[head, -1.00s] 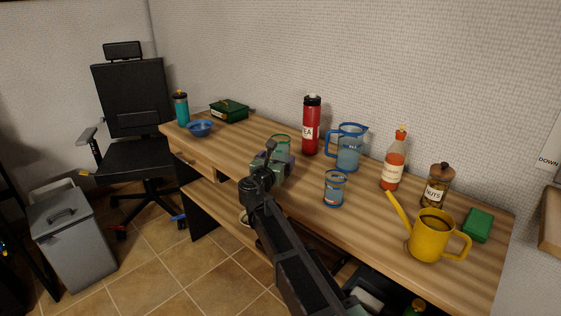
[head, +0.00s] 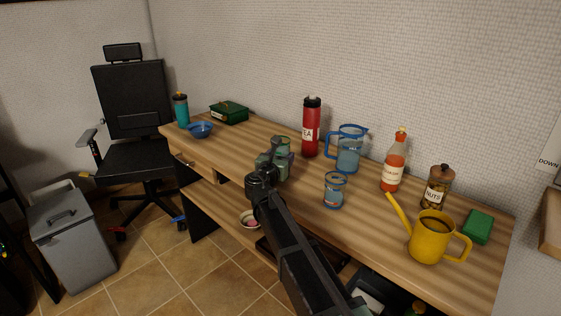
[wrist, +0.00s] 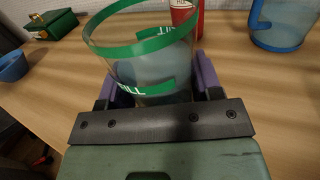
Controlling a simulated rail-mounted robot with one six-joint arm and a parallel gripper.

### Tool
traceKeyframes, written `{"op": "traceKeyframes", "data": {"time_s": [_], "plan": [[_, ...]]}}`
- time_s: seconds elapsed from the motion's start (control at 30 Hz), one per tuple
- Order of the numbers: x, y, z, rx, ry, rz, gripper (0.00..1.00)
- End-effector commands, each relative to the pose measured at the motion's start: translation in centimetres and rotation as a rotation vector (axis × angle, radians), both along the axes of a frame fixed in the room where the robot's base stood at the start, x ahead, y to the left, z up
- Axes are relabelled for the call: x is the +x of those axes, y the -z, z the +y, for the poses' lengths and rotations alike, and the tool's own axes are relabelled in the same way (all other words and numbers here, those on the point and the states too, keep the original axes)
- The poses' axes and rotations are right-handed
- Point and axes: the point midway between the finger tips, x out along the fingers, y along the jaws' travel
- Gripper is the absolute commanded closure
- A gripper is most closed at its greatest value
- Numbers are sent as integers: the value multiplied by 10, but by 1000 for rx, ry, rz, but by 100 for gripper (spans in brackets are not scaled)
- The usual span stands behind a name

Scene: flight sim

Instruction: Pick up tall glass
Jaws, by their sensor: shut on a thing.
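The tall glass is a clear glass with a green rim and green lettered band (wrist: 146,48); in the wrist view it stands upright between my gripper's two purple-padded fingers. My gripper (wrist: 158,88) is shut on its lower part. In the head view the glass (head: 281,142) shows only by its upper part behind my gripper (head: 277,156), which hides the rest. I cannot tell whether its base touches the desk.
A red tea bottle (head: 311,128) and a blue pitcher (head: 348,150) stand behind and right. A blue-banded glass (head: 334,190) is right of my arm. A blue bowl (head: 201,130) and green box (head: 229,112) are left. An orange bottle (head: 393,162) and yellow watering can (head: 429,238) are farther right.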

Motion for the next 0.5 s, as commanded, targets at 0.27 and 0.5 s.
{"op": "traceKeyframes", "data": {"time_s": [0.27, 0.5], "plan": [[0, -4, 0, 0, 0, 0, 80], [0, -18, 0, 0, 0, 0, 80]]}}
